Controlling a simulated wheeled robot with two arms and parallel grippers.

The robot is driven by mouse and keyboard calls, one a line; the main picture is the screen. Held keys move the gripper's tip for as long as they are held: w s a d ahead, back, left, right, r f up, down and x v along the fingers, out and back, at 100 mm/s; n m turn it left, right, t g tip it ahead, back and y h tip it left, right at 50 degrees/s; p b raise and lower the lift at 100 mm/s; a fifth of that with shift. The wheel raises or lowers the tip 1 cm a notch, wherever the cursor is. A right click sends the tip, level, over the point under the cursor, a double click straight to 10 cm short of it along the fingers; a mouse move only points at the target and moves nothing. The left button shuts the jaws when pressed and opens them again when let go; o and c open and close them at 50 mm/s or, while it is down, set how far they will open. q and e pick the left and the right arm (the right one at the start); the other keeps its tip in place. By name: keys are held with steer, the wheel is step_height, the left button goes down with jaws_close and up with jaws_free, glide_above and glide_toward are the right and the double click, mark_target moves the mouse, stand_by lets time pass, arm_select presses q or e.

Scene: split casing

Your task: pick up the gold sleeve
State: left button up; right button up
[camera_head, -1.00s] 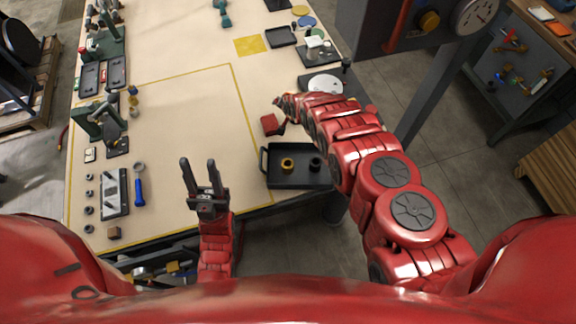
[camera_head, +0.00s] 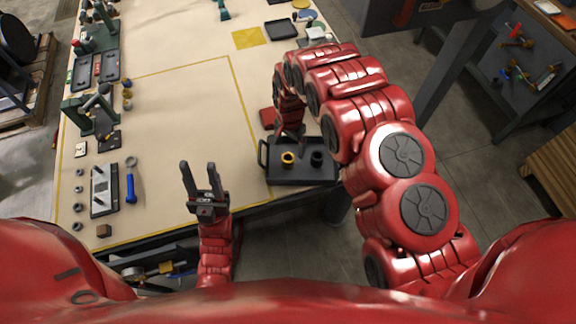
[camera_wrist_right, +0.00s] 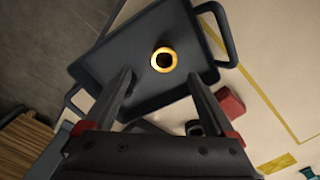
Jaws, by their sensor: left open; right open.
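The gold sleeve (camera_head: 288,158) stands in the dark tray (camera_head: 300,178), left of a dark ring-shaped part (camera_head: 317,158). In the right wrist view the gold sleeve (camera_wrist_right: 164,60) shows as a bright ring, beyond the fingertips and roughly between their lines. My right gripper (camera_wrist_right: 160,82) is open and empty above the tray; in the head view its fingers (camera_head: 289,138) are partly hidden by the wrist.
A red block (camera_head: 267,118) lies on the table just behind the tray. The tray has raised walls and a handle (camera_head: 261,152) at its left end. A blue-handled tool (camera_head: 131,185) and a grey fixture (camera_head: 104,190) lie at left. The table's middle is clear.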

glide_above(288, 160)
steer(key=s, duration=0.2)
steer(key=f, duration=0.4)
steer(key=shift+w+d+f, duration=0.25)
steer(key=shift+f, duration=0.15)
steer(key=f+b, duration=0.2)
steer(key=f, duration=0.3)
steer(key=shift+a, duration=0.2)
steer(key=shift+r, duration=0.15)
steer(key=shift+c, duration=1.3)
jaws_close()
